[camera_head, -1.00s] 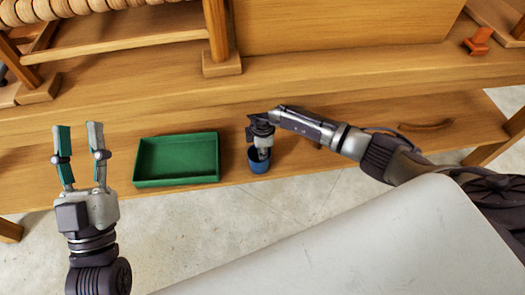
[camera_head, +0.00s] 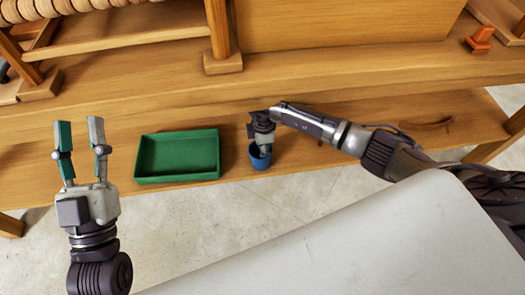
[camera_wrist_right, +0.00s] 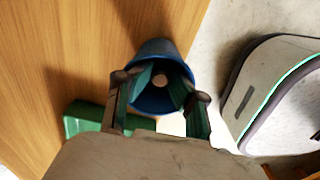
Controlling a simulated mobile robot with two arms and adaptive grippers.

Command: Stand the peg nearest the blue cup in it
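The blue cup (camera_head: 260,162) stands on the wooden board to the right of the green tray; the right wrist view also shows the cup (camera_wrist_right: 160,48). A peg (camera_wrist_right: 160,81) shows as a small round brown end inside the cup, between my right fingertips. My right gripper (camera_head: 264,150) points down at the cup, its fingers reaching to the mouth. Whether its pads press on the peg or only stand around it cannot be told. My left gripper (camera_head: 79,135) is open and empty, left of the tray. No other peg is clearly visible.
The green tray (camera_head: 178,178) looks empty. A small orange object (camera_head: 480,39) sits on the upper board at the far right. A brown curved piece (camera_head: 427,125) lies on the lower board. A wooden post (camera_head: 219,35) stands behind the tray.

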